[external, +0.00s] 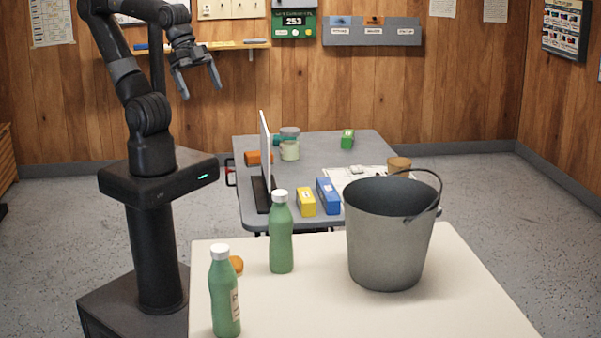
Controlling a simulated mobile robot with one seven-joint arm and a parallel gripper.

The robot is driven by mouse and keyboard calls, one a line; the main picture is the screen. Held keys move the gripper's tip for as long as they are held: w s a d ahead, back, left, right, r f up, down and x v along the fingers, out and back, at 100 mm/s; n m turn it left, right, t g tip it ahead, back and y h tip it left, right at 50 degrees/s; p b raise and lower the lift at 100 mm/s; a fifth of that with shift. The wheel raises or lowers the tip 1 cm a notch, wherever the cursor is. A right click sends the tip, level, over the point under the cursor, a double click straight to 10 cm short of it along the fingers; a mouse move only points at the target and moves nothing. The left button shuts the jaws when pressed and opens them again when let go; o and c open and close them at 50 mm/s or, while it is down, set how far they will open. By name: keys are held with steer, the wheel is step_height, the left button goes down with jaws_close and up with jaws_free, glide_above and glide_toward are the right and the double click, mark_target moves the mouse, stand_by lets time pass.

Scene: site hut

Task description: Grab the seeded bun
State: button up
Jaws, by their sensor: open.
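A small rounded orange-brown thing (237,265), which looks like the bun, lies on the near cream table (470,290) toward its left side. A green bottle with a white cap (225,295) stands in front of it and hides part of it. Seeds on it are too small to tell. My gripper (201,92) is open and empty, raised high at the upper left, pointing down. It is well above and apart from the bun.
A second green bottle (281,235) stands right of the bun. A large grey bucket (385,245) stands farther right. The grey table (350,150) behind holds a screen (265,150), a yellow box (306,202), a blue box (328,196) and jars. The near table's front right is clear.

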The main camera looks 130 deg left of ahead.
steer(key=c, duration=0.5)
steer(key=shift+w, duration=0.1)
steer(key=m+g, duration=0.6)
steer(key=m, duration=0.5)
glide_above(237, 262)
steer(key=s, duration=0.2)
step_height(237, 262, down, 24)
steer(key=f, duration=0.4)
steer(key=shift+w+d+f, duration=0.15)
steer(key=shift+d+f, duration=0.15)
steer(key=shift+d, duration=0.1)
steer(key=shift+a+f, duration=0.15)
steer(key=shift+f, duration=2.9)
